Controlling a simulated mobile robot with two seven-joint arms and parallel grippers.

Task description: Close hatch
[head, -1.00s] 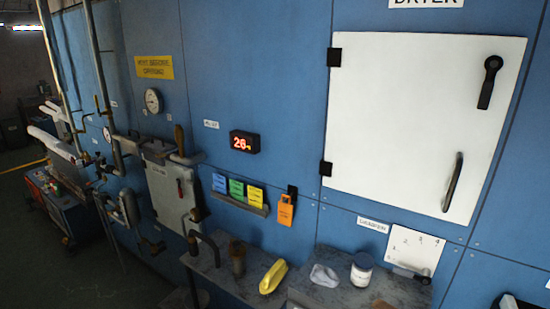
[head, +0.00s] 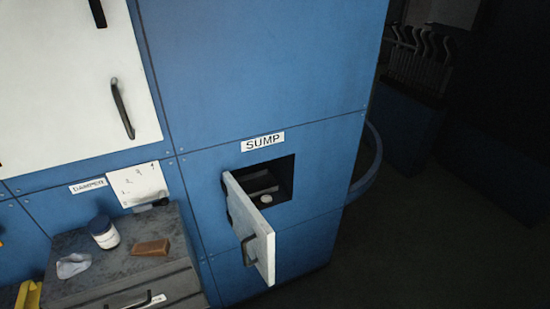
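A small white hatch door (head: 250,228) stands open on the blue cabinet, below a label reading SUMP. It is hinged at the left of its opening and swings out toward me. It has a dark handle (head: 248,250) on its face. The dark square sump opening (head: 283,180) shows to the right of the door, with a pale shelf-like part and a small round white object (head: 266,198) inside. The larger white dryer door (head: 70,90) at the upper left has a dark handle and appears shut. Neither of my grippers is in view.
A grey-topped drawer unit (head: 125,265) stands at the lower left, bearing a jar (head: 103,232), a brown block (head: 151,247) and a crumpled white cloth (head: 73,265). A curved blue pipe (head: 372,165) and a dark rack (head: 415,65) are at the right. The floor (head: 430,235) there is clear.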

